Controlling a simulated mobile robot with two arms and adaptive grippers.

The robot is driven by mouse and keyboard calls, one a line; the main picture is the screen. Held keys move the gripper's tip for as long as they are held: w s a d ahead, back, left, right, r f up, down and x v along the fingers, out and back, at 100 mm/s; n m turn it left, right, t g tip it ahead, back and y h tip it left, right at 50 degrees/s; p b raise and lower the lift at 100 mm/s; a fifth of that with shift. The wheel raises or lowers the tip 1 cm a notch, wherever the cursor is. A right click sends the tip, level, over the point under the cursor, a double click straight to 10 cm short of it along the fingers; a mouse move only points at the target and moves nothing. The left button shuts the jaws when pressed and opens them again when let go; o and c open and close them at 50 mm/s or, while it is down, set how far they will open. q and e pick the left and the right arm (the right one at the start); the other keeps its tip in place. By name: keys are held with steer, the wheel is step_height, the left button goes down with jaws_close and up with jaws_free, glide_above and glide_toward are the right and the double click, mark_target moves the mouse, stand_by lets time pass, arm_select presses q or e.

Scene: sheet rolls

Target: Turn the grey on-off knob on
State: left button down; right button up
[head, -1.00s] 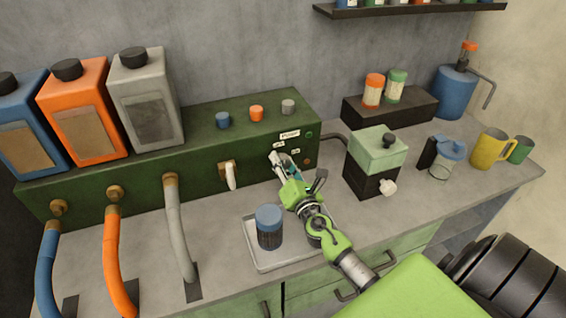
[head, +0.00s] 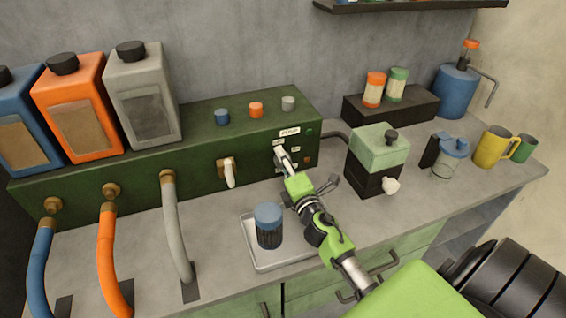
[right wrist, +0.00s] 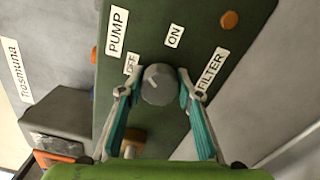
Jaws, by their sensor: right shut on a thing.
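The grey knob (right wrist: 158,85) sits on the front of the green pump box (head: 200,180), close to the OFF label (right wrist: 132,64) and the ON label (right wrist: 174,36). My right gripper (right wrist: 155,92) is shut on the knob, with one teal-padded finger on each side. In the head view the right gripper (head: 281,154) reaches the box's front face near its right end, and its fingers hide the knob. A pale mark shows on the knob's face, but its exact direction is hard to read. My left gripper is not in view.
PUMP (right wrist: 117,33) and FILTER (right wrist: 211,71) labels flank the knob. A white lever valve (head: 230,173) is left of my gripper. A blue-lidded jar (head: 268,226) stands on a tray (head: 293,262) below. A green-and-black box (head: 379,145) stands to the right.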

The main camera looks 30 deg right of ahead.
steer(key=m, duration=0.4)
steer(key=shift+m, duration=0.4)
steer(key=m, duration=0.5)
steer(key=shift+p, duration=0.35)
steer(key=shift+m, duration=0.4)
steer(key=o, duration=1.1)
steer(key=shift+s+a+f, duration=0.1)
steer(key=shift+s+f, duration=0.05)
steer(key=shift+s, duration=0.15)
steer(key=v, duration=1.1)
steer(key=shift+s, duration=0.2)
